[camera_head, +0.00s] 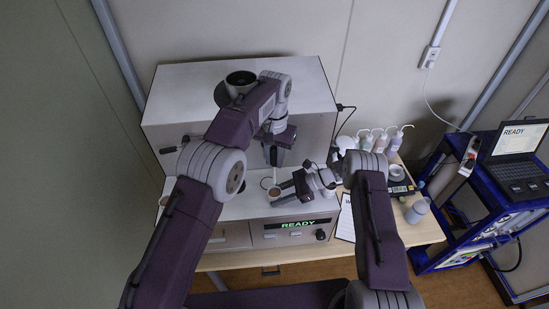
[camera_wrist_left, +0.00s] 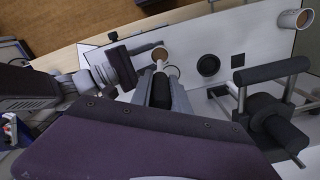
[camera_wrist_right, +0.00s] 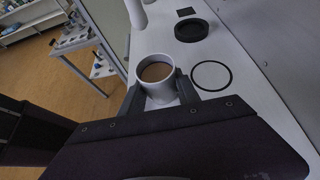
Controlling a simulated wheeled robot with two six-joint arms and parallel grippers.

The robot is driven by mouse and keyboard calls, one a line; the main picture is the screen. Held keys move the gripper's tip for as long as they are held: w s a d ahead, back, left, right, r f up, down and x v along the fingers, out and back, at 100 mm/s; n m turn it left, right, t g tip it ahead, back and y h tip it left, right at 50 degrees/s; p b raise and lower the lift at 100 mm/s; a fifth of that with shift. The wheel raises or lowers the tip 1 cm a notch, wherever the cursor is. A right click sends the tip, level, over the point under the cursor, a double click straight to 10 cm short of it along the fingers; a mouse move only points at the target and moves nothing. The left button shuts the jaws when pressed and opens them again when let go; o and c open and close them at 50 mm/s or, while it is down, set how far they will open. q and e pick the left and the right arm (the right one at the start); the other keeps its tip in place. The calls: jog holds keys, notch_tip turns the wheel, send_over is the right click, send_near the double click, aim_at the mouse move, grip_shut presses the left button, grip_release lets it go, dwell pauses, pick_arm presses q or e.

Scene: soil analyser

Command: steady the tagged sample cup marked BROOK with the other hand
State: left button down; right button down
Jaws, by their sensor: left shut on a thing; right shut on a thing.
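A white sample cup with brown contents (camera_wrist_right: 158,76) is between the fingers of my right gripper (camera_wrist_right: 163,90), which is shut on it. In the head view the cup (camera_head: 274,192) stands at the front ledge of the analyser, at the tips of my right gripper (camera_head: 285,188). The cup also shows in the left wrist view (camera_wrist_left: 160,54). No BROOK marking is readable. My left gripper (camera_head: 275,155) is above and behind the cup, pointing down.
The white analyser (camera_head: 180,90) stands behind, its display reading READY. A black ring (camera_wrist_right: 211,76) and a black round disc (camera_wrist_right: 193,31) lie on the ledge near the cup. Another cup (camera_wrist_left: 295,18) stands at the ledge's far end. Several bottles (camera_head: 380,140) are right.

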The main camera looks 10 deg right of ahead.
pick_arm(q)
jog(key=shift+w+d+f+t, duration=0.15)
jog(key=shift+w+f, duration=0.1)
jog(key=shift+f, duration=0.2)
jog(key=shift+w+d+f+t, duration=0.1)
jog(key=shift+w+f+t, duration=0.1)
jog(key=shift+f, duration=0.25)
jog(key=shift+s+a+h, duration=0.1)
jog(key=shift+s+h, duration=0.1)
jog(key=shift+h, duration=0.1)
jog(key=shift+s+a+r+t, duration=0.2)
jog(key=shift+s+a+r, duration=0.1)
jog(key=shift+s+r, duration=0.3)
jog(key=shift+s+a+r+t, duration=0.15)
jog(key=shift+s+a+r, duration=0.15)
jog(key=shift+s+r, duration=0.3)
jog(key=shift+w+r, duration=0.1)
jog(key=shift+r, duration=0.15)
notch_tip(320, 180, down, 11)
jog(key=shift+r, duration=0.2)
